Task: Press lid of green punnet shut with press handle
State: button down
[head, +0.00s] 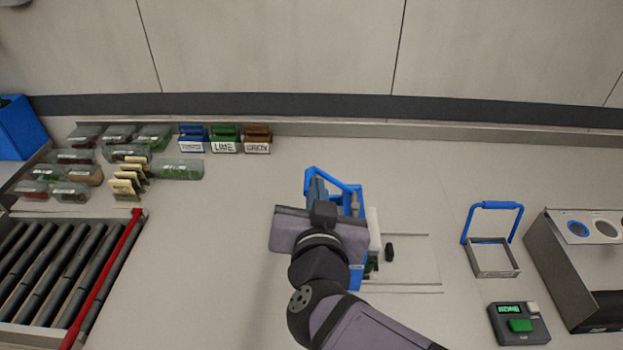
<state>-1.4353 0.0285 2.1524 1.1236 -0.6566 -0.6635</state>
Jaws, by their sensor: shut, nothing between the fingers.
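My gripper (318,195) is at the middle of the counter, seen from behind and above. It is shut, with nothing seen held. It is over or against a blue-framed device (347,187), which looks like the press. My gripper and arm cover much of it, so I cannot tell whether they touch its handle.
Several clear-lidded punnets (180,169) stand at the left, beside labelled blue, green and brown holders (226,140). A roller conveyor (50,265) has a red bar. At right are a blue-handled metal frame (493,259), a green-button box (519,324) and a metal housing (555,262). Counter left of my gripper is clear.

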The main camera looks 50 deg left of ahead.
jog(key=shift+w+a, duration=0.1)
jog(key=x, duration=0.3)
jog(key=f+p+x, duration=0.1)
jog(key=x, duration=0.3)
jog(key=f+p+x, duration=0.1)
jog(key=x, duration=0.2)
jog(key=shift+s+a+f, duration=0.1)
jog(key=shift+s+f, duration=0.15)
jog(key=shift+s+a+f+p, duration=0.1)
jog(key=shift+f+p, duration=0.25)
jog(key=shift+f, duration=0.35)
